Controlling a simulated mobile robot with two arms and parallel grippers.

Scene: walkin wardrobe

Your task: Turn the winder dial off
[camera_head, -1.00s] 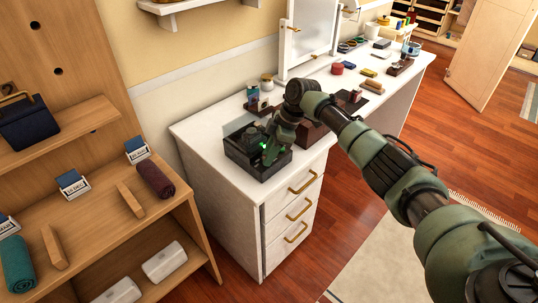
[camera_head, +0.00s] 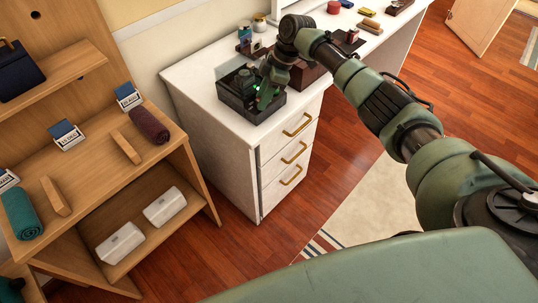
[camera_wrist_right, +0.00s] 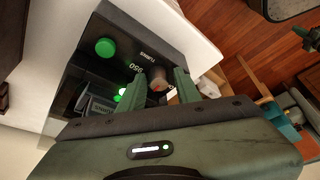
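The winder (camera_head: 236,98) is a dark box near the front left corner of the white dresser top. In the right wrist view its dark panel (camera_wrist_right: 112,38) has a round green light (camera_wrist_right: 105,47) and white lettering. A small dark round knob, seemingly the dial (camera_wrist_right: 157,84), shows between my fingers, partly hidden. My right gripper (camera_head: 265,100) reaches down over the winder's right side. In the wrist view its two green fingers (camera_wrist_right: 156,88) stand apart on either side of the knob; contact cannot be made out. My left gripper is not in view.
The dresser (camera_head: 215,140) has brass-handled drawers on its front. Small jars and boxes stand behind the winder, and a brown box (camera_head: 303,75) is close on its right. A wooden shelf unit (camera_head: 90,190) with rolled towels stands left. A pale rug (camera_head: 365,200) lies on the floor.

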